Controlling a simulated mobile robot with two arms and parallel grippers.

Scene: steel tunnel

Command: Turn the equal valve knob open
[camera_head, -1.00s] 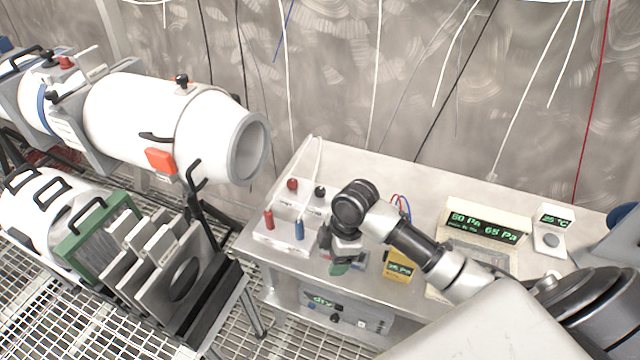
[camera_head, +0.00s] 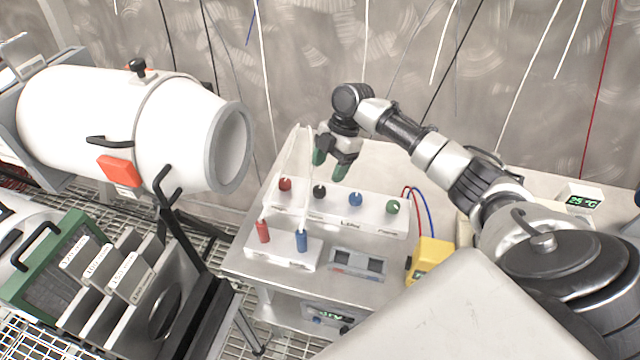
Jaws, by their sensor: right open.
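A white valve manifold (camera_head: 339,209) stands on the steel bench. It carries a red knob (camera_head: 285,184), a black knob (camera_head: 319,191), a blue knob (camera_head: 355,199) and a green knob (camera_head: 393,207) in a row. The labels beside them are too small to read, so I cannot tell which one is the equal valve knob. My right gripper (camera_head: 330,165) is open and empty. Its green-tipped fingers point down above the manifold, near the black and blue knobs, and appear apart from them. My left gripper is not in view.
In front of the manifold, a white block holds red and blue fittings (camera_head: 302,241) with clear tubes. A grey two-slot holder (camera_head: 357,264) and a yellow meter (camera_head: 432,258) with red and blue leads sit nearby.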

